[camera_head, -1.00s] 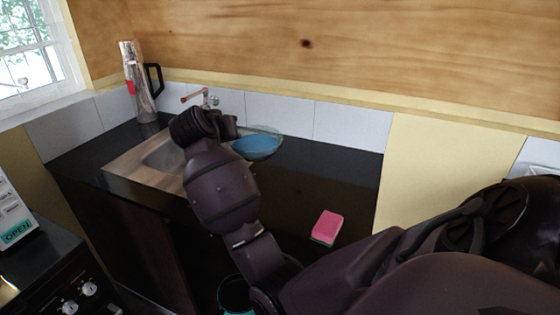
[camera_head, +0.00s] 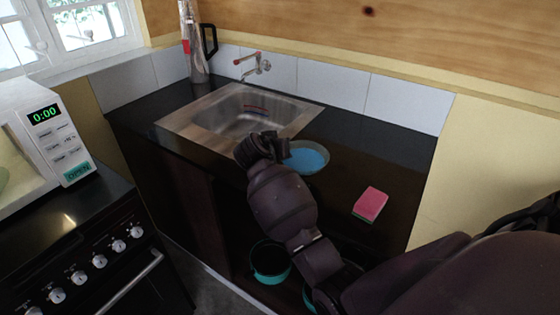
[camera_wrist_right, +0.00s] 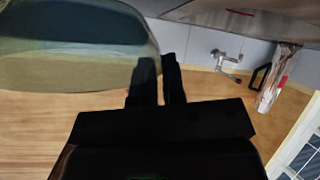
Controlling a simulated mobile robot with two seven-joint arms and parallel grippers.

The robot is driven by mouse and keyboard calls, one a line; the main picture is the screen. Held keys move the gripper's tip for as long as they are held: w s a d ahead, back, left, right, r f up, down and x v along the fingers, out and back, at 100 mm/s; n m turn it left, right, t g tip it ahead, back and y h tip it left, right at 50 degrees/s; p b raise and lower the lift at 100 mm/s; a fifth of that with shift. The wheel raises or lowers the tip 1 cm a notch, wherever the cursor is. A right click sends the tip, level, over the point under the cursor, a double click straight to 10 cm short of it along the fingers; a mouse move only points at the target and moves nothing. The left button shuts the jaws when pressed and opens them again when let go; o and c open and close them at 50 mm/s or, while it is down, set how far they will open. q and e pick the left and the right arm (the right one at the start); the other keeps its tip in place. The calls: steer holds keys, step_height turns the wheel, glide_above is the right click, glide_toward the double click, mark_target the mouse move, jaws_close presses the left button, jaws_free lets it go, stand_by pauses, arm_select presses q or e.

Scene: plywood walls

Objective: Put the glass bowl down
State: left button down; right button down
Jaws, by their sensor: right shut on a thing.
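The glass bowl (camera_head: 306,157) is a clear round bowl, blue inside, to the right of the sink in the head view. My right gripper (camera_head: 280,150) is at its left side, shut on its rim. In the right wrist view, the bowl (camera_wrist_right: 75,50) fills the upper left and the dark gripper fingers (camera_wrist_right: 155,82) meet its edge. The bowl looks about level. I cannot tell whether its base touches the dark counter (camera_head: 395,150). My left gripper is not in view.
A steel sink (camera_head: 235,112) with a tap (camera_head: 255,66) lies left of the bowl. A pink sponge (camera_head: 370,204) lies on the counter to the right. A flask (camera_head: 195,45) stands at the back left. The counter behind and right of the bowl is clear.

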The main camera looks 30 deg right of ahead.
steer(key=shift+f, duration=2.15)
steer(key=c, duration=1.2)
jaws_free()
steer(key=shift+f, duration=0.1)
steer(key=v, duration=1.2)
